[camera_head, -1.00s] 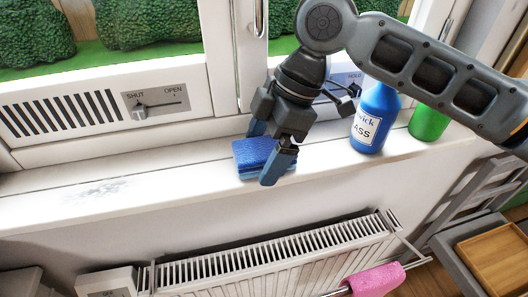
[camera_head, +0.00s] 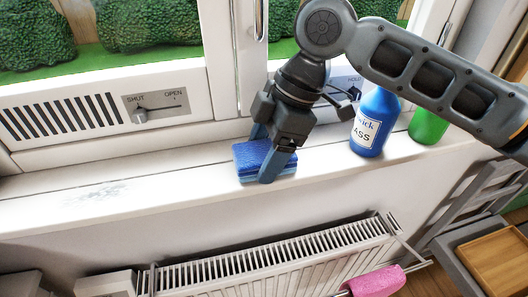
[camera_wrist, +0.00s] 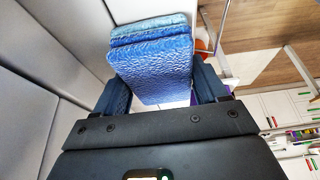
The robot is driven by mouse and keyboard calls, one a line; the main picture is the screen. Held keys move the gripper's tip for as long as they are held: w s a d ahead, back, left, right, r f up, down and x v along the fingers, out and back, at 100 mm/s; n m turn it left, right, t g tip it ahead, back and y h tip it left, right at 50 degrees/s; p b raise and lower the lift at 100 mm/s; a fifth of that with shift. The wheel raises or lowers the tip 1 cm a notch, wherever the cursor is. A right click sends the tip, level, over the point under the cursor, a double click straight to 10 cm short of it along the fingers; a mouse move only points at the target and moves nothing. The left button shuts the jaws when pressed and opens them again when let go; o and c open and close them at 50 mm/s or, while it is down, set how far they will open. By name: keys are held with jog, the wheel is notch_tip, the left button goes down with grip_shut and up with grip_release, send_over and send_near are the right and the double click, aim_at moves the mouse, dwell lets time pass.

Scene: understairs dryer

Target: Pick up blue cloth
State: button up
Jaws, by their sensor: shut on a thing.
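The blue cloth (camera_head: 251,153) is a folded, layered, textured stack at the window sill, dark blue on one face and lighter at the other layers. In the wrist view the cloth (camera_wrist: 152,62) fills the space between my two fingers. My gripper (camera_head: 264,158) is shut on it, with one finger at the back and one at the front. I cannot tell whether the cloth still touches the sill. My fingers hide part of the cloth.
A blue bottle (camera_head: 374,124) and a green container (camera_head: 428,125) stand on the sill (camera_head: 150,183) to the right. Below are a white radiator (camera_head: 275,264) and a pink cloth (camera_head: 374,281). A vent slider (camera_head: 140,115) is at left.

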aim_at(255, 151)
jog(key=shift+r, duration=0.55)
notch_tip(255, 151, up, 3)
jog(key=shift+b, duration=0.4)
jog(key=s+d+r+b, duration=0.1)
jog(key=d+r, duration=0.6)
jog(key=d, duration=0.4)
jog(key=shift+d, duration=0.3)
